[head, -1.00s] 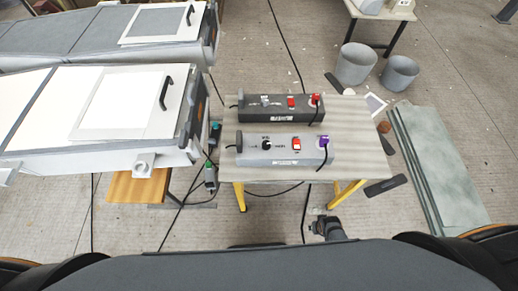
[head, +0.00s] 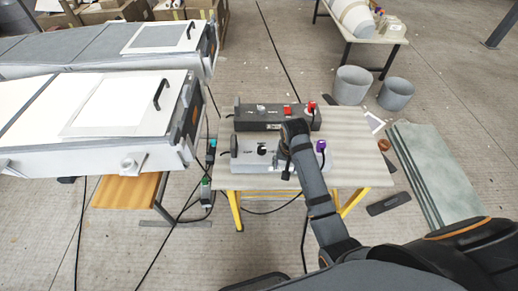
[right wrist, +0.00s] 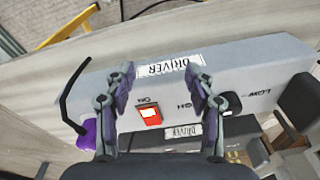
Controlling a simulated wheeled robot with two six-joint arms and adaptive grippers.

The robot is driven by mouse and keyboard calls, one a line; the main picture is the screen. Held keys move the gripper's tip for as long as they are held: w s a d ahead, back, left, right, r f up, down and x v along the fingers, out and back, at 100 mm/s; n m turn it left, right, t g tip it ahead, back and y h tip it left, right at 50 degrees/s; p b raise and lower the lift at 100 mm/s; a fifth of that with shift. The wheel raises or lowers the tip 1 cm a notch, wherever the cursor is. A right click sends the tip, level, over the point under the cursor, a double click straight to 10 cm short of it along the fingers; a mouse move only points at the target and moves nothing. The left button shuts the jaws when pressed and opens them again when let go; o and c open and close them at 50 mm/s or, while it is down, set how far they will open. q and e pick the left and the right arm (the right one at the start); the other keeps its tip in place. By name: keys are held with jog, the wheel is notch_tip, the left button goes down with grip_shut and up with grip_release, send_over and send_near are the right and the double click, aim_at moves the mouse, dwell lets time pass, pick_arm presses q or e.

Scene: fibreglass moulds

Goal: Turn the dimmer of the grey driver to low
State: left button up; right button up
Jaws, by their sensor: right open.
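The grey driver (head: 250,160) is the nearer of two boxes on the table in the head view. Its black dimmer knob (head: 262,148) sits left of my right gripper (head: 290,165). In the right wrist view, the grey driver's face (right wrist: 240,55) has a lit red switch (right wrist: 149,115) and HIGH and LOW lettering. The dark knob (right wrist: 231,102) lies between the lettering, partly behind one finger. My right gripper (right wrist: 163,85) is open above the box, its fingers around the switch area and empty. My left gripper is out of view.
A dark driver (head: 262,118) stands just behind the grey one. A purple plug (head: 320,146) with a black cable rises at the grey box's right end; it also shows in the right wrist view (right wrist: 88,133). The table (head: 355,155) is clear to the right.

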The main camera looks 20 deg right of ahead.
jog(key=w+a+r, duration=0.1)
jog(key=w, duration=0.1)
jog(key=w+a+r+m, duration=0.1)
jog(key=w+r, duration=0.1)
jog(key=w+a+r+m, duration=0.1)
jog(key=w+r, duration=0.1)
jog(key=shift+w+r+g, duration=0.2)
jog(key=shift+w+g, duration=0.1)
jog(key=shift+g, duration=0.1)
jog(key=w+a+r+m, duration=0.2)
jog(key=w+a+r, duration=0.15)
jog(key=r, duration=0.25)
jog(key=b, duration=0.6)
send_over(261, 148)
jog(key=shift+g, duration=0.4)
notch_tip(261, 148, down, 7)
jog(key=shift+s+r, duration=0.1)
notch_tip(261, 148, down, 3)
jog(key=shift+d+f+p, duration=0.1)
jog(key=shift+p, duration=0.55)
jog(key=shift+f, duration=0.4)
